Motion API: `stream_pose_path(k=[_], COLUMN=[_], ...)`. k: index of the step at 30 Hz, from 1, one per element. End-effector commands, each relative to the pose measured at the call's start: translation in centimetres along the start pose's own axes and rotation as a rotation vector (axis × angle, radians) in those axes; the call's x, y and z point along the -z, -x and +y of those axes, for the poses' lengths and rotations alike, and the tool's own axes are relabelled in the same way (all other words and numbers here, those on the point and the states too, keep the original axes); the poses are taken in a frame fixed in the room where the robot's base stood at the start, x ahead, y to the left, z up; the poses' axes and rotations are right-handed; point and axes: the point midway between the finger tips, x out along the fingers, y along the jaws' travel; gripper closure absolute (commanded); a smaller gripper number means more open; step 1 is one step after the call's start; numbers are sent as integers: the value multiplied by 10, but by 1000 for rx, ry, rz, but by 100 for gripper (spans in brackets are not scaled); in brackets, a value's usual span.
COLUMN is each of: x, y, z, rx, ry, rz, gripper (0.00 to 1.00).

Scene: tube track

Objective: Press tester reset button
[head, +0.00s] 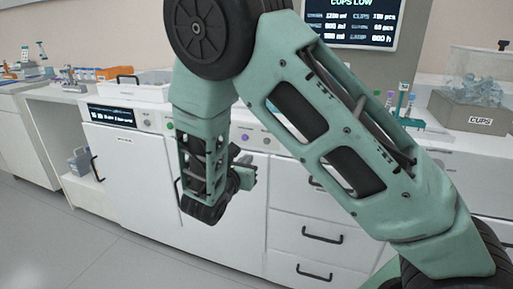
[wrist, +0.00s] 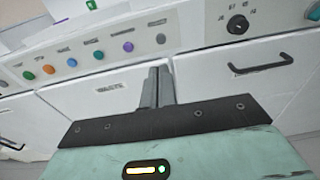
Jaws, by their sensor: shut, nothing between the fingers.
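A row of coloured buttons runs along the white front panel above the doors. In the head view my gripper (head: 250,164) is partly hidden by my arm.
A black knob (wrist: 238,24) and a door handle (wrist: 272,64) are at the right in the wrist view. A display (head: 124,117) is set in the panel at the left. A CUPS bin (head: 470,112) stands on the counter. The floor (head: 75,235) at the left is clear.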

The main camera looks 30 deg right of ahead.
Motion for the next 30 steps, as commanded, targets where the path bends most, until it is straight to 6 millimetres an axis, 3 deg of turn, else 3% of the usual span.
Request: stream_pose_path(k=[8,21,30], x=[0,1,1], y=[-13,-99,-135], z=[-1,-2,-1], rx=[4,5,2], ry=[-2,-1,-1], rz=[2,2,3], gripper=[100,100,100])
